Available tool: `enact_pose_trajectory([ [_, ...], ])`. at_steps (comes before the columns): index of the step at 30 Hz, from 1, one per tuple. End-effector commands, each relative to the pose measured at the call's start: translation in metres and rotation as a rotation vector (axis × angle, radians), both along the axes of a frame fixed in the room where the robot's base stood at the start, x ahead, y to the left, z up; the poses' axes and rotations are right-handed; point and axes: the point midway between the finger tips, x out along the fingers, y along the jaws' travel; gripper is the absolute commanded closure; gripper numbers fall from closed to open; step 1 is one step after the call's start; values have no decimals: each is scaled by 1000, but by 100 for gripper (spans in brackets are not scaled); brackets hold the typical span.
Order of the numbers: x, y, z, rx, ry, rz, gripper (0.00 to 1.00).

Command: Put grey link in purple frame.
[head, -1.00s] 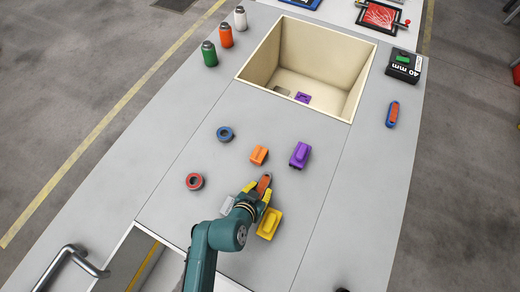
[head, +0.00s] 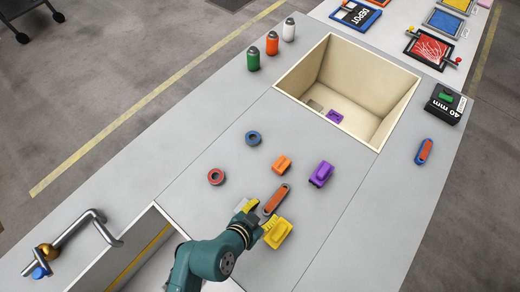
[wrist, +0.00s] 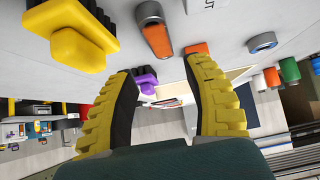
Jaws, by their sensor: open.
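The link is apart from the fingers. I cannot clearly make out a purple frame; a small purplish tray edge (head: 485,3) is cut off at the top right.
Orange (head: 282,164) and purple (head: 321,174) blocks stand beyond. A deep cream bin (head: 400,112) lies farther off.

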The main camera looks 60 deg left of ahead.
Motion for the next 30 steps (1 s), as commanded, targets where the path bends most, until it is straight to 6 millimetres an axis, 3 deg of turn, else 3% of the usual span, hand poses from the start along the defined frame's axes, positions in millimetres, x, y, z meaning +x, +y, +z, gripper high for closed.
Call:
enact_pose_trajectory([
  [3,-12,-3,13,0,1,3,49],
  [9,-16,-5,17,0,0,0,49],
  [14,-15,-5,17,2,-1,-1,49],
  [17,0,0,33,41,-31,-21,49],
  [20,42,4,78,129,-120,-69,49],
  [23,96,-11,150,225,-272,-129,49],
  [27,151,-63,266,293,-538,-200,49],
  [30,166,-114,354,288,-754,-242,49],
])
